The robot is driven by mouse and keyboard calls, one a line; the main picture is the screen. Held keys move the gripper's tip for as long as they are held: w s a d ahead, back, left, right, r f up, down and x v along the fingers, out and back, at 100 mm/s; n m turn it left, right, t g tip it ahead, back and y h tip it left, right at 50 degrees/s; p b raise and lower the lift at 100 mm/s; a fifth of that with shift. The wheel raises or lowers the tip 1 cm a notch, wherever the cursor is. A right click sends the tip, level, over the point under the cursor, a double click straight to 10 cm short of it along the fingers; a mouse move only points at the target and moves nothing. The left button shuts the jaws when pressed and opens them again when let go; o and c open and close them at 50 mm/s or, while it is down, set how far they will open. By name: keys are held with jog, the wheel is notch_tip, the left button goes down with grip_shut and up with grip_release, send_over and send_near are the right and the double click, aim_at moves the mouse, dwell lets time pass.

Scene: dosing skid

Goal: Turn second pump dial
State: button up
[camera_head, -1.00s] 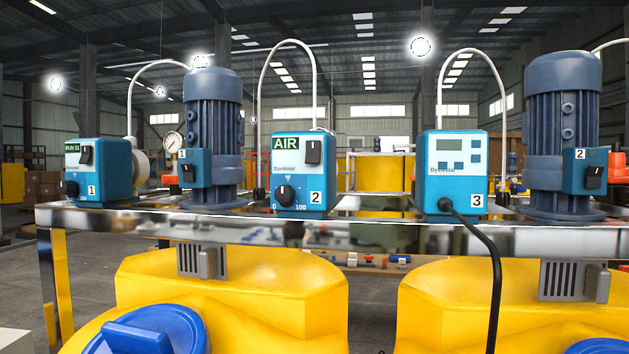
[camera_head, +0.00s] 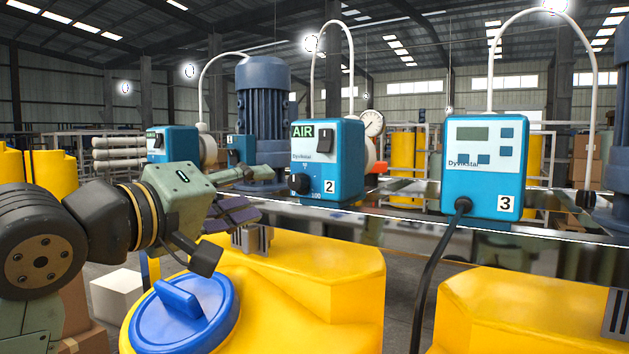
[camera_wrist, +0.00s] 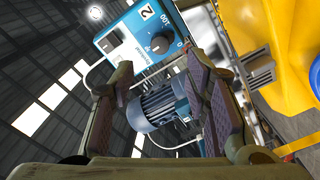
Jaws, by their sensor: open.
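The second pump (camera_head: 343,160) is a blue box with a pale front, marked 2 and AIR. Its black round dial (camera_head: 300,184) is low on the front, with a black switch above it. My gripper (camera_head: 255,193) is open and empty, to the left of the dial and apart from it in the head view. In the wrist view the dial (camera_wrist: 160,43) shows near the top, beyond the spread fingers of my gripper (camera_wrist: 160,78), and the pump appears tilted. The dial's pointer is hard to read.
Pump 3 (camera_head: 484,165) with a black cable stands to the right. Another blue pump (camera_head: 172,145) and a dark motor (camera_head: 263,105) stand to the left. The metal rail (camera_head: 400,215) runs under the pumps. Yellow tanks (camera_head: 310,262), one with a blue lid (camera_head: 190,312), lie below.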

aim_at(294, 183)
jog(key=p+x, duration=0.3)
jog(key=x, duration=0.7)
jog(key=shift+w+p, duration=0.2)
jog(key=shift+p, duration=0.2)
grip_shut()
